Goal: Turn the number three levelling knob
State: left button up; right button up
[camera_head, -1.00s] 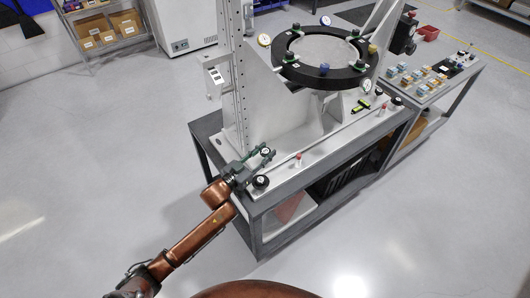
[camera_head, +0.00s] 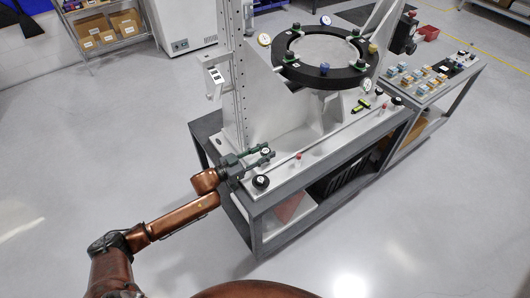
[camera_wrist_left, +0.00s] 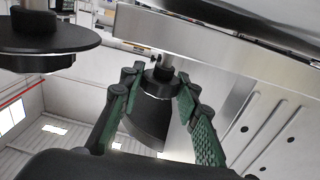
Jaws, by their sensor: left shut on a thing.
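My left gripper (camera_head: 262,154) is at the front left corner of the grey metal fixture base. Its green-padded fingers are closed on a small black knob (camera_head: 266,151) with a pale top label. In the left wrist view the pads of the left gripper (camera_wrist_left: 158,112) lie on both sides of the black knob (camera_wrist_left: 148,115), which sits on a metal stem. The number on the label is too small to read. My right gripper is not in view.
A second black knob (camera_head: 261,182) stands close beside the gripper. A red-topped pin (camera_head: 298,157) and a long rod lie to the right. A tall slotted column (camera_head: 239,80) and a black ring (camera_head: 325,75) rise behind. The floor at left is clear.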

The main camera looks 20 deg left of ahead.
pick_arm(q)
jog(key=o, duration=1.2)
jog(key=shift+c, duration=0.2)
jog(key=v, duration=1.2)
jog(key=shift+f, duration=0.1)
